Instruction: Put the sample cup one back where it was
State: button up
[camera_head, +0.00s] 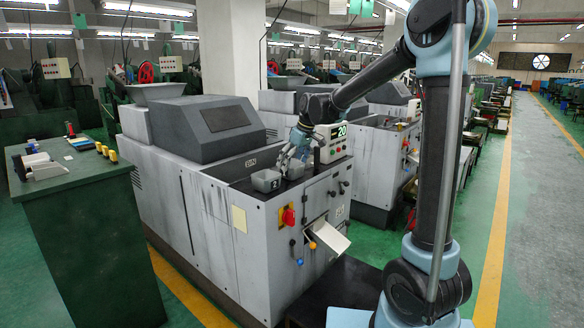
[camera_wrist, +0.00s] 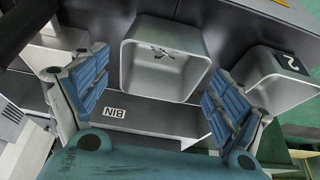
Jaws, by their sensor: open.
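My gripper (camera_head: 297,148) is over the top of the front grey machine, beside its small display reading 20. In the wrist view my gripper (camera_wrist: 157,82) is open, with one blue-padded finger on each side of a grey square cup (camera_wrist: 165,88). Gaps show between the cup and the fingers. Some small bits lie on the cup's floor. No number is readable on this cup, so I cannot confirm it is cup one. It also shows in the head view (camera_head: 293,169), partly behind the gripper. A second grey cup marked 2 (camera_wrist: 275,92) stands to the right; the head view shows it too (camera_head: 265,182).
A strip marked BIN (camera_wrist: 155,118) lies below the cup in the wrist view. The machine (camera_head: 215,210) has a raised grey hood (camera_head: 210,120) at left. A green bench (camera_head: 85,220) holds small yellow and blue items. A clear aisle runs at right.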

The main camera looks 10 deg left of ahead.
jog(key=v, duration=1.1)
jog(key=s+d+f+m, duration=0.25)
jog(key=s+d, duration=0.35)
jog(key=d, duration=0.5)
jog(key=s+d+f+m+h, duration=0.2)
jog(key=s+d+f+m, duration=0.2)
jog(key=s+d+f, duration=0.6)
jog(key=s+d+f+m+h, duration=0.1)
jog(key=s+d+f+m, duration=0.4)
jog(key=s+d+f, duration=0.5)
jog(key=s+d, duration=0.2)
jog(key=s, duration=0.4)
jog(key=shift+d+h, duration=0.2)
jog(key=shift+h, duration=0.2)
jog(key=shift+f, duration=0.1)
jog(key=shift+w+f, duration=0.2)
jog(key=shift+w, duration=0.25)
